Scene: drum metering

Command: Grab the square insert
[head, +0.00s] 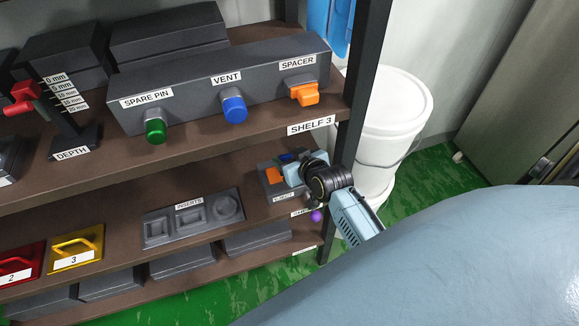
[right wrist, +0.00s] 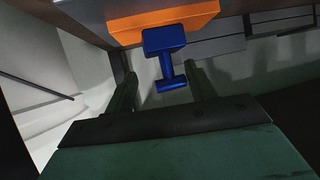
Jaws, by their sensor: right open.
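My right gripper (head: 302,164) reaches in over the right end of the middle shelf. It is open. In the right wrist view a blue piece with a stem and crossbar (right wrist: 165,55) stands out from an orange plate (right wrist: 165,20). The blue piece shows between the two spread fingers (right wrist: 162,90), with no finger closed on it. In the head view, blue (head: 287,157) and orange (head: 274,175) parts show beside the gripper, partly hidden by it. I cannot tell the blue piece's shape behind its handle. The tray labelled INSERTS (head: 180,236) has several empty-looking recesses. My left gripper is not in view.
A dark shelf post (head: 352,110) stands close to my right gripper. Above is a shelf board (head: 230,128) with a grey block (head: 190,88) bearing green, blue and orange parts. A purple ball (head: 316,216) is just below the gripper. A white bucket (head: 395,105) stands behind the post.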

